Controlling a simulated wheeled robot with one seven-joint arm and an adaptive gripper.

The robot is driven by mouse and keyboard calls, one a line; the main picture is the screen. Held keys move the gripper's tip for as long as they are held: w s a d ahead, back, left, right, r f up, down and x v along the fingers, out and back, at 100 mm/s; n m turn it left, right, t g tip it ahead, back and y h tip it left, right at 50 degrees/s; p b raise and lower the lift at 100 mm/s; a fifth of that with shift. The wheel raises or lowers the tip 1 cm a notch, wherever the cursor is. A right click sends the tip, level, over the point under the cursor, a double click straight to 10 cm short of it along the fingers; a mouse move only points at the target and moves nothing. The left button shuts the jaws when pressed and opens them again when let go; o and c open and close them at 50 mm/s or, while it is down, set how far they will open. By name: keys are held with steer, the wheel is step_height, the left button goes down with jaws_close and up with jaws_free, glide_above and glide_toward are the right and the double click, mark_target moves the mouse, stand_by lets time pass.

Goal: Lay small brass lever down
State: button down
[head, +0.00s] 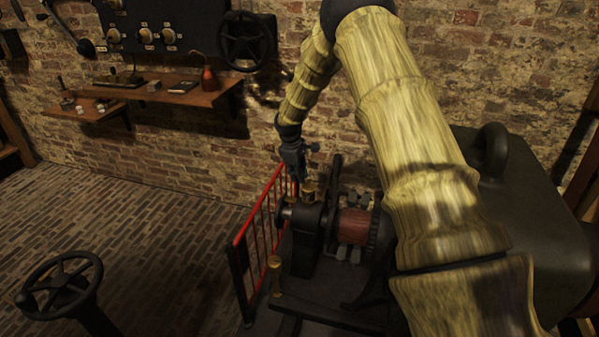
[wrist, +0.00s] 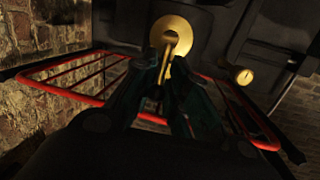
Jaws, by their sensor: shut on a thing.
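The small brass lever (wrist: 168,58) shows in the wrist view as a thin bright piece between my fingertips. It stands over a round brass cap (wrist: 173,30) on the dark machine. My gripper (wrist: 165,82) is shut on the lever, and its dark fingers hide part of it. In the head view my gripper (head: 305,176) points down just above the brass cap (head: 308,191) on top of the black bearing block. The lever is too small to make out there, and I cannot tell its exact tilt.
A red railing (head: 257,231) stands close on the left of the machine (head: 305,238). A brass knob (head: 274,262) sits on a post in front. A black handwheel (head: 62,284) is at lower left. Wooden shelves (head: 165,91) hang on the brick wall.

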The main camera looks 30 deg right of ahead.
steer(key=shift+w+a+f+g+h+p, duration=0.1)
steer(key=shift+w+f+g+h+p, duration=0.05)
steer(key=shift+g+h+p, duration=0.35)
steer(key=shift+w+f+g+h+p, duration=0.15)
steer(key=shift+g+h+p, duration=0.2)
steer(key=shift+p, duration=0.2)
steer(key=shift+w+a+f+g+h+p, duration=0.15)
steer(key=shift+f+g+h+p, duration=0.35)
steer(key=shift+g+h, duration=0.35)
steer(key=c, duration=1.5)
jaws_free()
steer(key=shift+f, duration=0.15)
steer(key=v, duration=1.2)
steer(key=shift+w, duration=0.15)
